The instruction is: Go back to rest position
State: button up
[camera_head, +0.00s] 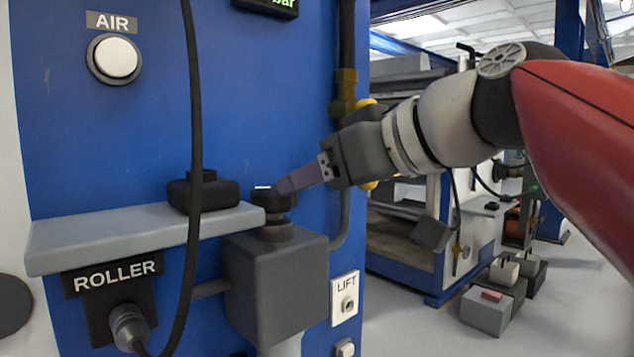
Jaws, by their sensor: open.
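My gripper (290,184) reaches in from the right, its fingers pointing left at a black knob (272,200) with a white mark on top. The knob sits on a grey box-shaped valve body (276,285) in front of the blue panel. The fingertips overlap the knob's right edge in this view; I cannot tell whether they touch it. The two fingers line up from this side, so the gap between them is hidden. Nothing is seen held in the gripper.
A grey shelf (120,237) with a black block (203,192) juts from the blue panel (270,80), left of the knob. A black cable (195,100) hangs in front. A white AIR button (115,57) is upper left. Grey boxes (487,310) stand on the open floor at right.

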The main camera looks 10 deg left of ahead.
jog(key=s+d+f+m+h+p, duration=0.2)
jog(key=d+f, duration=0.4)
jog(key=f, duration=0.4)
jog(key=s+d+f+m+g+h+p, duration=0.1)
jog(key=s+d+f+m+h+p, duration=0.1)
jog(key=s+d+f+m+h, duration=0.2)
jog(key=s+d+f+m+g+h+p, duration=0.1)
jog(key=s+d+f+m+h, duration=0.3)
jog(key=d+f, duration=0.6)
notch_tip(320, 180, down, 8)
jog(key=shift+d+r+m+h+p, duration=0.15)
jog(key=shift+d+m+h+p, duration=0.1)
jog(key=shift+m+h+p, duration=0.4)
dwell(2.1)
